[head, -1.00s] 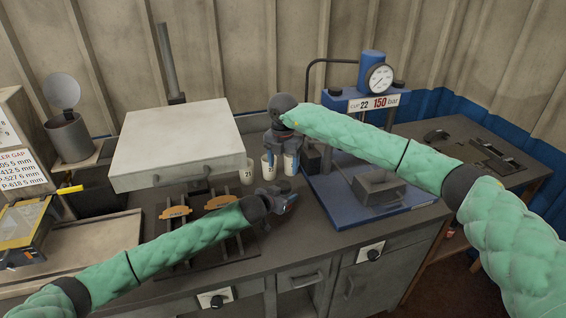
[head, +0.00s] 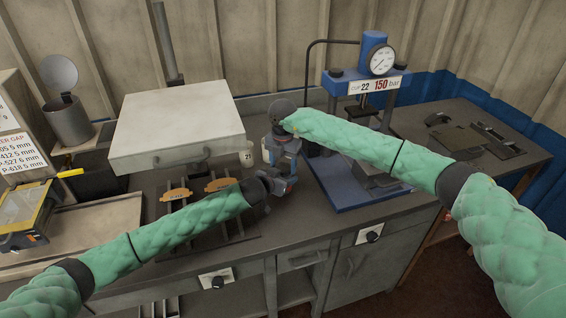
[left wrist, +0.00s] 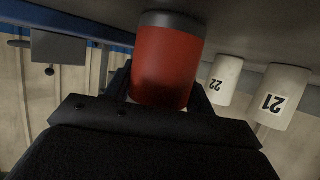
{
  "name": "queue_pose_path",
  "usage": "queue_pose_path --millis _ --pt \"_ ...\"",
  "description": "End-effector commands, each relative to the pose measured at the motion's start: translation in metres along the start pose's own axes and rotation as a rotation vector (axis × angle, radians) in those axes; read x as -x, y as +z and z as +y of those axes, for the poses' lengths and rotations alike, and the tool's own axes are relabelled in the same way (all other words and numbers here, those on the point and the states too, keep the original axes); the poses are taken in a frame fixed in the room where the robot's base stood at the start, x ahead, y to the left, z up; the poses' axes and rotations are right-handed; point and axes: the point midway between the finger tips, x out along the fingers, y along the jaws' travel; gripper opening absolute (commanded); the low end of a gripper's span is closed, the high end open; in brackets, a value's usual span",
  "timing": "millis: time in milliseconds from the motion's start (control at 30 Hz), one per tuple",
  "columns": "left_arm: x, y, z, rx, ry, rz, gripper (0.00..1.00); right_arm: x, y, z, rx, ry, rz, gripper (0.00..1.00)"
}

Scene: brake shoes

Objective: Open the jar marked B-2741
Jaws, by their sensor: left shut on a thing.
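A red jar (left wrist: 165,66) with a dark band at its counter-side end is between the fingers of my left gripper (left wrist: 160,100) in the left wrist view, which looks upside down. My left gripper is shut on it. No marking is readable on the jar. In the head view my left gripper (head: 284,187) is over the counter's front part, and the jar is mostly hidden there. My right gripper (head: 284,152) points down just behind and above the left one. Its fingertips are too hidden to tell their opening.
White cups marked 21 (left wrist: 281,97) and 22 (left wrist: 223,80) stand near the jar. A blue press (head: 374,85) with a gauge stands to the right. A pale box (head: 178,128) and a rack with orange-brown brake shoes (head: 175,194) lie left. A bare counter strip (head: 330,232) lies in front.

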Motion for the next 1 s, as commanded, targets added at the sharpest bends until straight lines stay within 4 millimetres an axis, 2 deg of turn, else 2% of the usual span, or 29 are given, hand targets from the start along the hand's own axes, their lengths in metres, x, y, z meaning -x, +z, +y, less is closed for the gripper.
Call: queue_pose_path --millis 33,167,200,433,800,1000 --pt "0.0001 -0.0008 0.0 0.0 0.0 0.001 0.0 0.0003 0.0 0.0 0.0 0.0 0.0 0.49" --pt "0.0001 -0.0008 0.0001 0.0 0.0 0.001 0.0 0.0003 0.0 0.0 0.0 0.0 0.0 0.24" --pt "0.0001 -0.0008 0.0001 0.0 0.0 0.001 0.0 0.0004 0.0 0.0 0.0 0.0 0.0 0.22" --pt "0.0001 -0.0008 0.0003 0.0 0.001 0.001 0.0 0.0008 0.0001 0.0 0.06 0.0 0.0 0.22" --pt "0.0001 -0.0007 0.0005 0.0 0.001 0.001 0.0 0.0012 0.0006 -0.0003 0.512 0.0 0.0 0.22" --pt "0.0001 -0.0006 0.0005 0.0 0.001 0.001 0.0 0.0012 0.0007 -0.0003 0.595 0.001 -0.001 0.22"
